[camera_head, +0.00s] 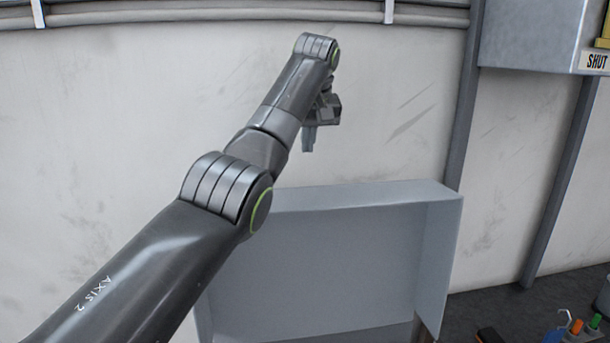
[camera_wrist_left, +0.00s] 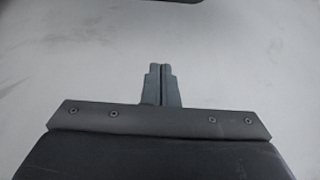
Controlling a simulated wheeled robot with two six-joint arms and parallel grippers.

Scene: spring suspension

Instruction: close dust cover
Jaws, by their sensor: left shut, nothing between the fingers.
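A pale grey panel with a raised rim, which looks like the dust cover (camera_head: 345,250), stands upright and open in the head view, right of my left arm. Its lower edge runs out of the picture and its left part is hidden behind my arm. My left gripper (camera_head: 308,148) points down above and behind the panel's top edge, apart from it as far as I can see. In the left wrist view its fingers (camera_wrist_left: 160,70) are together and empty, against a plain pale surface. My right gripper is not in view.
A pale scuffed wall (camera_head: 400,110) stands behind, with a pipe (camera_head: 230,15) along its top. A grey box with a SHUT label (camera_head: 597,61) hangs at the upper right. Tools with orange and green handles (camera_head: 580,324) lie at the lower right.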

